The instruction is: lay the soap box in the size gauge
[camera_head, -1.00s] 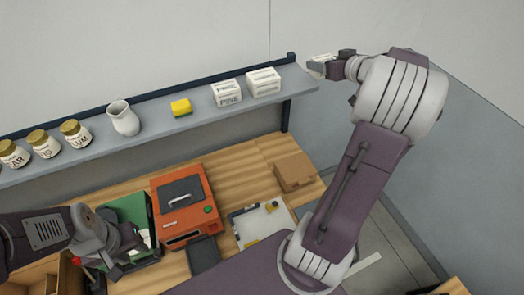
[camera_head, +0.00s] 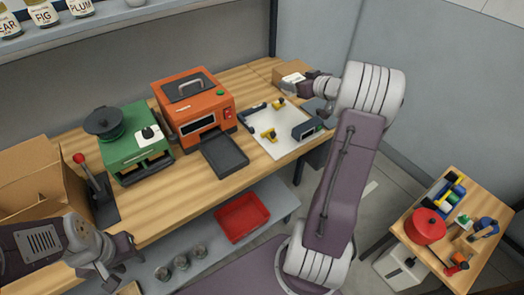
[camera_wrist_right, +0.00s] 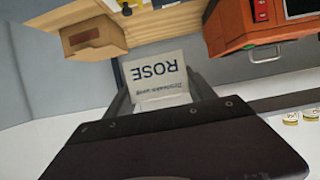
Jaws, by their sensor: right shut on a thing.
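The soap box (camera_wrist_right: 157,82) is a white box lettered ROSE, upside down in the right wrist view. It sits between the two fingers of my right gripper (camera_wrist_right: 160,98), which is shut on it. In the head view the soap box (camera_head: 293,78) shows as a small white block at my right gripper (camera_head: 305,84), above the far right of the bench. The likely size gauge is a white board (camera_head: 284,142) with dark and yellow fittings, lying on the bench nearer than the box. My left gripper (camera_head: 119,258) is empty at lower left; its finger gap is unclear.
A cardboard box (camera_head: 289,68) stands behind my right gripper. An orange machine (camera_head: 195,105) with a dark tray (camera_head: 224,155) is left of the board. A green machine (camera_head: 135,145) stands further left. A red bin (camera_head: 241,216) is on the lower shelf.

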